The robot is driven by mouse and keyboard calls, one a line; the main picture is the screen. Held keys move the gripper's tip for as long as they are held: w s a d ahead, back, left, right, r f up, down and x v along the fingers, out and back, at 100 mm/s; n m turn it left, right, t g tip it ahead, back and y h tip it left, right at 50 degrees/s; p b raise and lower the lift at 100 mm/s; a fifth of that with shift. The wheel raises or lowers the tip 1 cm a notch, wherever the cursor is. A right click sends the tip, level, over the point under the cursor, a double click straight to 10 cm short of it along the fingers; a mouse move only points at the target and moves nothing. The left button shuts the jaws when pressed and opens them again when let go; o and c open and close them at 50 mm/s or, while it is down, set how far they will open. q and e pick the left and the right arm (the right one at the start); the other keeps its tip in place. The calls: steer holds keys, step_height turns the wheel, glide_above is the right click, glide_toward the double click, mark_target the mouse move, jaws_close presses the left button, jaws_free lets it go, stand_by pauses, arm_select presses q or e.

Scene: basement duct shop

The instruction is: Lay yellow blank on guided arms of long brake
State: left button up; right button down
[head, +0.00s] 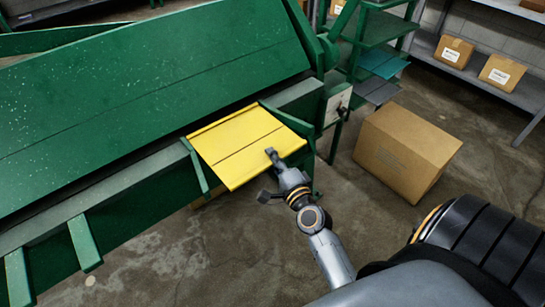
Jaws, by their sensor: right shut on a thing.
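The yellow blank (238,148) is a flat sheet with a dark line across it. It lies at the front of the green long brake (150,85), its far edge at the brake's front opening. Green arms of the brake (198,168) show at its left and right sides; whether the sheet rests fully on them I cannot tell. My right gripper (272,157) is at the sheet's near right part, shut on the yellow blank. The finger under the sheet is hidden. My left gripper is not in view.
A cardboard box (405,150) stands on the concrete floor to the right. A green rack (380,30) with teal and grey sheets (380,64) is behind it. Grey shelving (475,70) with boxes is at the far right. More green arms (84,242) jut out at lower left.

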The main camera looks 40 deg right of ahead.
steer(key=shift+s+f, duration=0.15)
steer(key=shift+f, duration=0.4)
steer(key=c, duration=1.5)
jaws_free()
steer(key=shift+f, duration=0.2)
steer(key=shift+r, duration=0.2)
